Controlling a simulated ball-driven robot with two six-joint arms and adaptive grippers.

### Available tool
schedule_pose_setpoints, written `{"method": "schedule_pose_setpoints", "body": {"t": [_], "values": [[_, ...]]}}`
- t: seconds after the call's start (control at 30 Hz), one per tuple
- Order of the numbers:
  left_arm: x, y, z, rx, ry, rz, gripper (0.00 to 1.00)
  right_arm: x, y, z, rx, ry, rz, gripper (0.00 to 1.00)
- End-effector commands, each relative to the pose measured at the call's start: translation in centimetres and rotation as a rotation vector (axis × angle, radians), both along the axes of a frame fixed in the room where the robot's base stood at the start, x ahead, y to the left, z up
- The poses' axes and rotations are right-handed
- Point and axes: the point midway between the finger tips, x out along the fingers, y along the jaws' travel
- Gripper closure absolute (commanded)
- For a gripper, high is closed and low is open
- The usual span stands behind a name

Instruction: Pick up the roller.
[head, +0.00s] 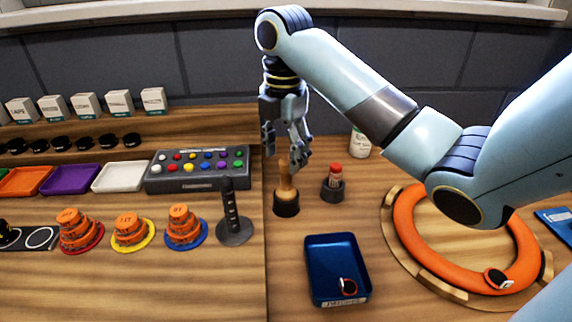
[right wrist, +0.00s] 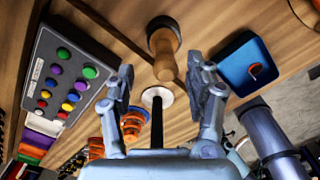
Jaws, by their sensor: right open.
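The roller appears to be the tool with a light wooden handle (head: 286,184), standing upright in a round black holder (head: 287,207) on the bench; any roller end is hidden in the holder. My right gripper (head: 285,156) is open and empty, just above the top of the handle, with its fingers pointing down. In the right wrist view the wooden handle (right wrist: 166,62) lies ahead, slightly beyond the two spread fingertips (right wrist: 160,78). I see no clear contact. My left gripper is not in view.
A red-capped item in a black cup (head: 333,187) stands close on the right, and a black post on a round base (head: 234,226) on the left. A blue tray (head: 337,240) lies in front. An orange ring (head: 410,225) is further right; a button box (head: 197,168) is at the left.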

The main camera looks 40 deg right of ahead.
Motion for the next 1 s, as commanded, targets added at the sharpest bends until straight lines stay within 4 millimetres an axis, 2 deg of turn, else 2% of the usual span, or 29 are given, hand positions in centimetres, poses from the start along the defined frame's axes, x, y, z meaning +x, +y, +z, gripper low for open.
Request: {"method": "schedule_pose_setpoints", "body": {"t": [0.1,0.3,0.53,0.93,1.0], "values": [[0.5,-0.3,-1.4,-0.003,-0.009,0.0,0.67,-0.3,0.0,-1.7,0.0,0.002,0.0,0.46],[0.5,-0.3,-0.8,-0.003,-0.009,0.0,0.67,-0.6,0.1,-4.3,0.001,0.002,-0.001,0.46],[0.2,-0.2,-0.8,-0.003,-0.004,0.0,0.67,-0.6,0.1,-4.7,-0.001,0.0,0.0,0.46],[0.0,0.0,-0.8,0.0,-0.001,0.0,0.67,-0.6,0.1,-4.6,-0.001,0.0,0.0,0.97],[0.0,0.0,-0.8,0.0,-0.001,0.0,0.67,-0.6,0.1,-4.6,-0.001,0.0,0.0,1.0]]}}
